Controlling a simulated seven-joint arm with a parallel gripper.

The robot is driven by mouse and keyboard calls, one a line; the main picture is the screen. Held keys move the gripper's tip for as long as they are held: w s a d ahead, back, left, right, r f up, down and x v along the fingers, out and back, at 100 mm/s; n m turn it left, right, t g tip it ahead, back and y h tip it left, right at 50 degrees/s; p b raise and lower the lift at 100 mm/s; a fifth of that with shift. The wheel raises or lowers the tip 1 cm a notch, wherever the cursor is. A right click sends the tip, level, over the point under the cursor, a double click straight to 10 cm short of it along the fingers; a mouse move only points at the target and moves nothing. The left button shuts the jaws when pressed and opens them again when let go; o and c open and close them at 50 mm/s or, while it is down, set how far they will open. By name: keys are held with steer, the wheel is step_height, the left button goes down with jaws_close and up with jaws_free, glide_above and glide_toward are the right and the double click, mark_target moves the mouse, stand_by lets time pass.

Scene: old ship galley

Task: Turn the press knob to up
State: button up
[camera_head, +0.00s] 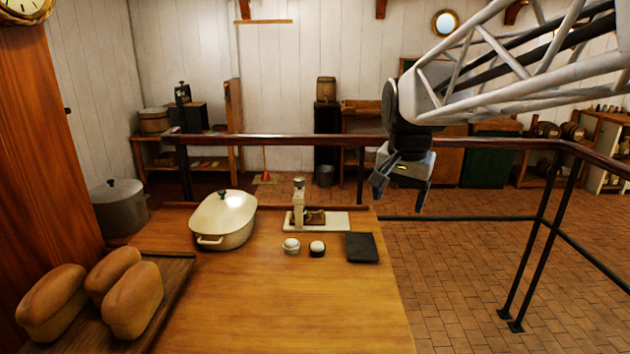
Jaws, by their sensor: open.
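A small press (298,208) with an upright column stands on a pale base toward the far edge of the wooden table. A small knob-like top (299,183) shows on its column; its setting is too small to tell. Something brown sits on the base beside the column. My gripper (399,201) hangs to the right of the press, with its fingers pointing down. It appears beyond the table's right edge, open and empty, and apart from the press.
A cream lidded pot (224,218) stands left of the press. Two small round pots (291,245) (317,248) and a dark flat block (361,248) lie in front. Bread loaves (132,300) fill the near left. A railing (290,140) runs behind. The table's near middle is clear.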

steer(key=w+a+r+m, duration=0.1)
steer(key=w+a+m, duration=0.1)
steer(key=w, duration=0.6)
steer(key=w+a+r+m, duration=0.1)
steer(key=w+a, duration=0.2)
steer(key=w, duration=0.6)
steer(key=m+g, duration=0.2)
steer(key=m, duration=0.8)
glide_above(298, 179)
step_height(298, 179, down, 15)
steer(key=shift+r, duration=0.1)
steer(key=shift+d+f, duration=0.1)
steer(key=shift+f, duration=3.8)
steer(key=shift+c, duration=0.3)
